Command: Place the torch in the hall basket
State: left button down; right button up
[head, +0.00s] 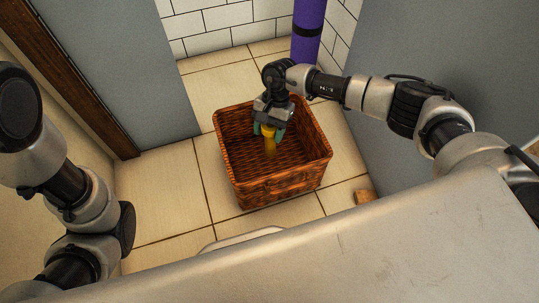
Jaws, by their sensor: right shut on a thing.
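The hall basket (281,188) is a brown woven rectangular basket standing on the tiled floor in the middle of the head view. The torch (270,147) is yellow and hangs roughly upright from my right gripper (269,130). The gripper is shut on its upper part, pointing down over the basket opening. The torch's lower end appears within the basket's opening; I cannot tell whether it touches the bottom. My left arm shows at the left, but its gripper is out of view.
A purple column-like object (308,30) stands behind the basket by the white tiled wall (215,22). Grey panels flank the space at left (120,60) and right (440,60). A small tan block (364,196) lies on the floor right of the basket. Floor left of the basket is clear.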

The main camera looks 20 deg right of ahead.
aim_at(268, 152)
notch_tip(268, 152, down, 8)
jog(key=b, duration=0.4)
jog(key=shift+r, duration=0.2)
jog(key=shift+f, duration=0.15)
jog(key=o, duration=1)
